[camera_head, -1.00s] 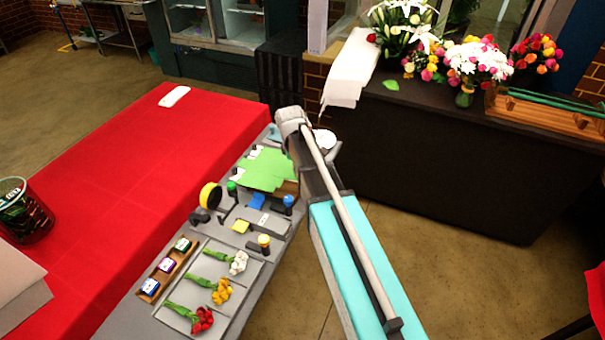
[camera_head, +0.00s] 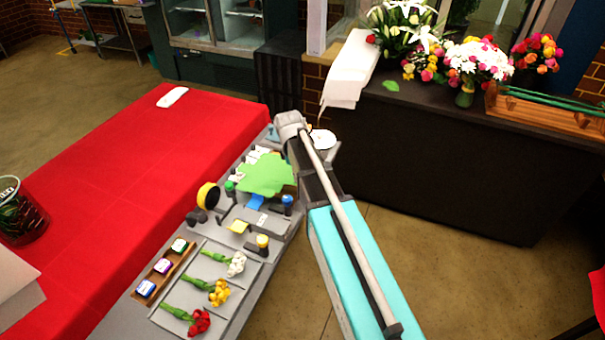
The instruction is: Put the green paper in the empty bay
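The green paper (camera_head: 264,176) is a bright green sheet with an uneven outline, over the far part of the grey station, left of my arm. Its surface looks bent rather than flat. I cannot tell whether it touches the station. My arm's wrist end (camera_head: 291,126) is just beyond and right of the paper. The gripper fingers are hidden, so their hold on the paper does not show. A grey tray (camera_head: 270,222) with a small white label lies nearer than the paper. I cannot tell which bay is the empty one.
Red, yellow and white flowers (camera_head: 219,293) lie in the station's near compartments. A yellow roll (camera_head: 208,196) and blue-topped (camera_head: 287,201) and yellow-topped posts (camera_head: 263,242) stand around the tray. A red-covered table (camera_head: 150,160) is left; a dark counter (camera_head: 440,150) with bouquets is right.

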